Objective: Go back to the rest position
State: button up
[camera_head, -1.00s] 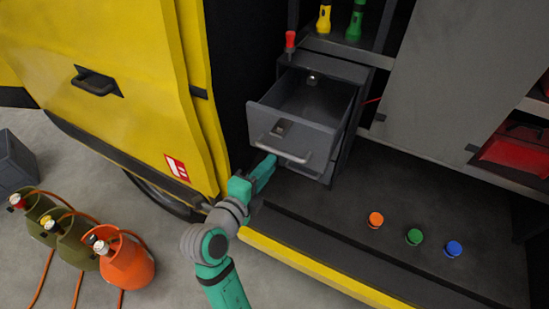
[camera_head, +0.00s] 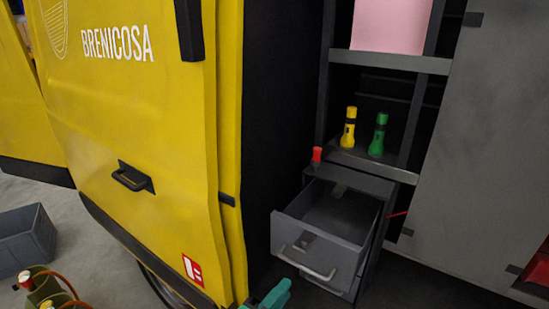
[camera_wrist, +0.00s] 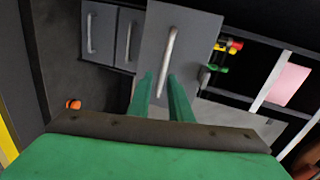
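My gripper (camera_head: 275,292) shows only at the bottom edge of the head view, below and left of the grey drawer (camera_head: 284,234). The drawer is pulled open and its bar handle (camera_head: 306,263) is on the front. In the wrist view the two green fingers of my gripper (camera_wrist: 160,78) stand apart, pointing at the drawer front (camera_wrist: 190,45). The handle (camera_wrist: 168,55) lies ahead of the fingers, and nothing is seen held. Whether they still touch the handle is not clear.
A yellow torch (camera_head: 349,128) and a green torch (camera_head: 379,136) stand on the shelf above the drawer; a red-topped torch (camera_head: 317,155) is beside it. The yellow vehicle door (camera_head: 150,160) is on the left. A grey bin (camera_head: 25,238) and gas cylinders (camera_head: 42,287) are on the floor.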

jog(key=s+a+f+n+t+y, duration=0.1)
jog(key=s+a+f+n+y, duration=0.2)
jog(key=s+f+n+y, duration=0.8)
jog(key=s+f+n+h, duration=0.1)
jog(key=s+f+n, duration=0.1)
jog(key=s+n, duration=0.4)
jog(key=s+d+f+n+t+h, duration=0.1)
jog(key=s+n, duration=0.5)
jog(key=s, duration=0.8)
jog(key=shift+s+f+n, duration=0.35)
jog(key=shift+f+n, duration=0.05)
jog(key=shift+f, duration=0.45)
